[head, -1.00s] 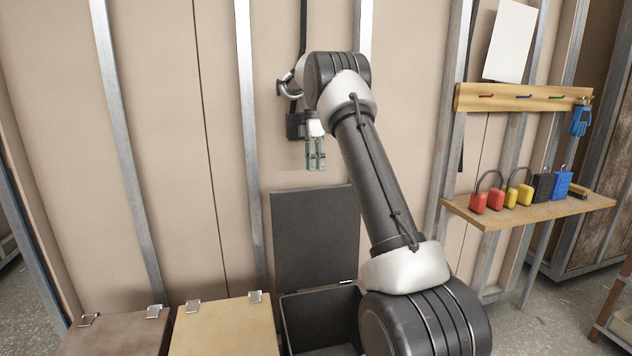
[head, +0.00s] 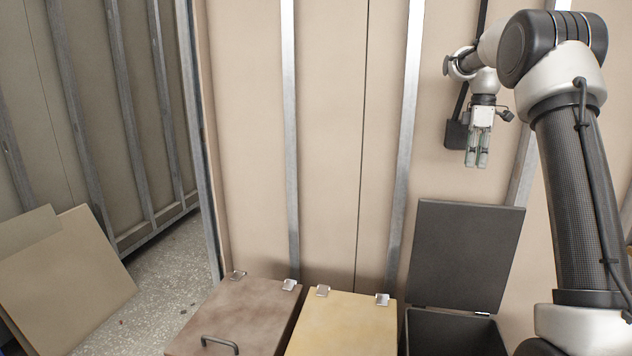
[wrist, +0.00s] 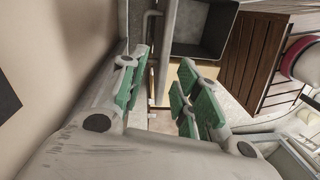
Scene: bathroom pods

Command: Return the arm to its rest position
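My gripper (head: 477,150) hangs fingers-down near the beige wall in the head view, above the raised lid of the dark box. My arm comes up from the lower right and bends over at the top. In the wrist view my gripper (wrist: 165,90) has its green-padded fingers spread well apart. Nothing is held between them.
Below stand an open dark box (head: 455,333) with its lid (head: 465,255) raised, a shut yellow box (head: 345,325) and a shut brown box (head: 245,315). Loose boards (head: 65,270) lean at the far left. The floor (head: 170,275) between boards and boxes is clear.

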